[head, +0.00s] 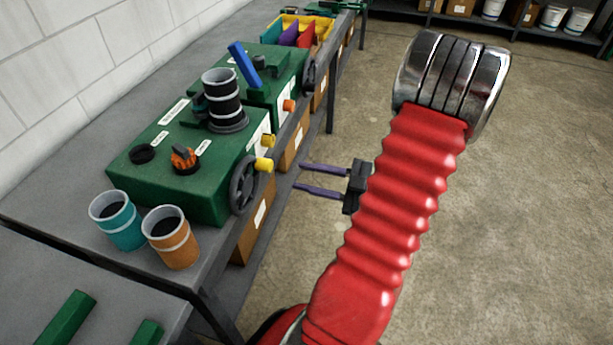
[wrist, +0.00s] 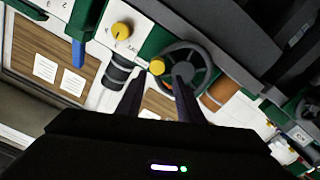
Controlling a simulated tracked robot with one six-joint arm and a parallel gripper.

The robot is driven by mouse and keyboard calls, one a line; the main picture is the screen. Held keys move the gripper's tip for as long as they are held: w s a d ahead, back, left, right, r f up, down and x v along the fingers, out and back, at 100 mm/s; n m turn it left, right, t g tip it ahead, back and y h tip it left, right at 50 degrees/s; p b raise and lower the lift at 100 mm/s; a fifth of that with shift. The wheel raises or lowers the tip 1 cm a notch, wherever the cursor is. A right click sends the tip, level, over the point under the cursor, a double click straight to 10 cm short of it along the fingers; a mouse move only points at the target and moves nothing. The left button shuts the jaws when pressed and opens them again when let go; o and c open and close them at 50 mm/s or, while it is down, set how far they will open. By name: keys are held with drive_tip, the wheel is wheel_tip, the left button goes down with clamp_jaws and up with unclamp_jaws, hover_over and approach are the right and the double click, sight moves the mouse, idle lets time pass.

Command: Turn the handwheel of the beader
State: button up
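A green machine (head: 185,165) stands on the bench, its labels too small to read. A dark handwheel (head: 244,184) is on its aisle-side face, with a yellow knob (head: 264,165) at the rim. My gripper (head: 297,177) is open and empty, its two purple fingers pointing at the wheel from the aisle, with a gap between. In the wrist view the handwheel (wrist: 203,66) is ahead, slightly right of centre, and its yellow knob (wrist: 157,67) shows just beyond the gap between my fingertips (wrist: 158,80). The right finger overlaps the wheel in that view. I see no contact.
A second green machine (head: 285,70) with a blue lever (head: 244,64) and its own wheel (head: 309,76) stands behind. A teal cup (head: 120,228) and an orange cup (head: 175,246) stand at the near bench end. Boxes (head: 256,219) sit below. The aisle floor is clear.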

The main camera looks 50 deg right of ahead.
drive_tip(key=shift+w+a+r+n, duration=0.1)
drive_tip(key=shift+w+a+n, duration=0.1)
drive_tip(key=shift+n, duration=0.5)
drive_tip(key=c, duration=0.5)
drive_tip(key=n, duration=0.1)
drive_tip(key=n+g+y, duration=0.1)
drive_tip(key=n, duration=0.1)
drive_tip(key=a+n, duration=0.1)
drive_tip(key=n, duration=0.1)
drive_tip(key=shift+w+r+g+y, duration=0.3)
drive_tip(key=shift+w+r+g, duration=0.05)
drive_tip(key=shift+w+g, duration=0.05)
clamp_jaws()
drive_tip(key=w+r+m+g+h, duration=0.2)
drive_tip(key=r+m+g, duration=0.3)
drive_tip(key=r, duration=0.4)
drive_tip(key=w+a+r+m+g+h, duration=0.1)
drive_tip(key=w+r+m+g+h, duration=0.2)
drive_tip(key=r, duration=0.6)
drive_tip(key=m+g+h, duration=0.2)
drive_tip(key=m+g, duration=0.1)
drive_tip(key=g, duration=0.1)
drive_tip(key=shift+w+a+r, duration=0.15)
drive_tip(key=shift+w+r, duration=0.15)
drive_tip(key=shift+r, duration=0.05)
